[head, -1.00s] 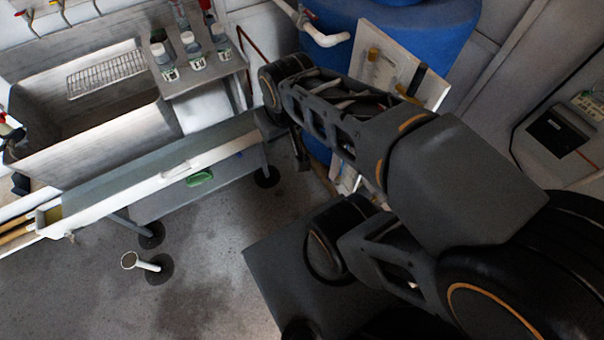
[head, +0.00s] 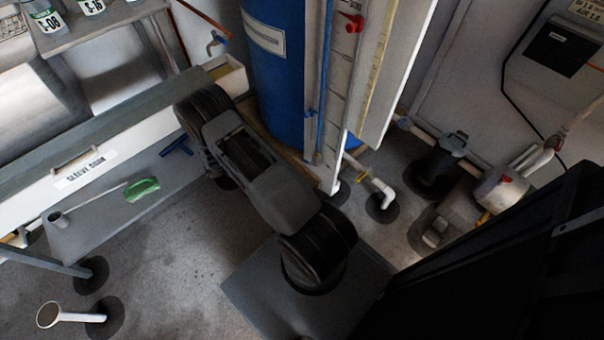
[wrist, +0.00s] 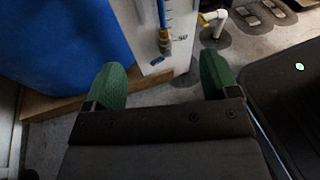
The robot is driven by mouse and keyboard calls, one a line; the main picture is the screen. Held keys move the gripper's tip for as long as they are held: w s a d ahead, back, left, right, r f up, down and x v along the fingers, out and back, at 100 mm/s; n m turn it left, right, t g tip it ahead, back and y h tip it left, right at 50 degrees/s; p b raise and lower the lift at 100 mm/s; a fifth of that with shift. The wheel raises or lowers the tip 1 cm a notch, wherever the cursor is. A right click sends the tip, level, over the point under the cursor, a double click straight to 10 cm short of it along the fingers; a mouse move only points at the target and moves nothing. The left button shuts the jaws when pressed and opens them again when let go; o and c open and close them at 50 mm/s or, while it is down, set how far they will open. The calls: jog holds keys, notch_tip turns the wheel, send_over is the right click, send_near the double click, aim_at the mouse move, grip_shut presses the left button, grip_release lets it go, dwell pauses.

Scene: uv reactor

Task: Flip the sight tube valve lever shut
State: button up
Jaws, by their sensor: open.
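A thin blue sight tube (head: 324,70) runs down a white scale board (head: 342,85) in front of the blue tank. A small red lever (head: 351,22) shows on the board near the top of the head view. In the wrist view, the tube's lower end has a brass fitting (wrist: 163,37) and a small blue piece (wrist: 157,60), perhaps a lever; I cannot tell its setting. My gripper (wrist: 162,80) is open and empty, its green fingertips apart, with the board's lower end ahead between them. The head view does not show the fingers clearly.
The blue tank (head: 276,80) stands on a wooden base (wrist: 60,103). White drain pipe (head: 382,190) with a yellow handle stands right of the board. A pump (head: 440,160) is farther right.

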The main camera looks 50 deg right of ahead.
aim_at(304, 160)
notch_tip(304, 160, down, 20)
jog(key=s+d+n+t+h+b, duration=0.2)
jog(key=n+t+h+b, duration=0.1)
jog(key=n+b, duration=0.3)
jog(key=shift+n+t, duration=0.3)
jog(key=shift+t, duration=0.1)
jog(key=d+b, duration=0.1)
jog(key=d, duration=0.3)
jog(key=d+b, duration=0.1)
jog(key=d, duration=0.4)
jog(key=d+b, duration=0.1)
jog(key=d, duration=0.3)
jog(key=shift+s+d+r+b, duration=0.1)
jog(key=shift+s+d+b, duration=0.05)
jog(key=shift+s+b, duration=0.2)
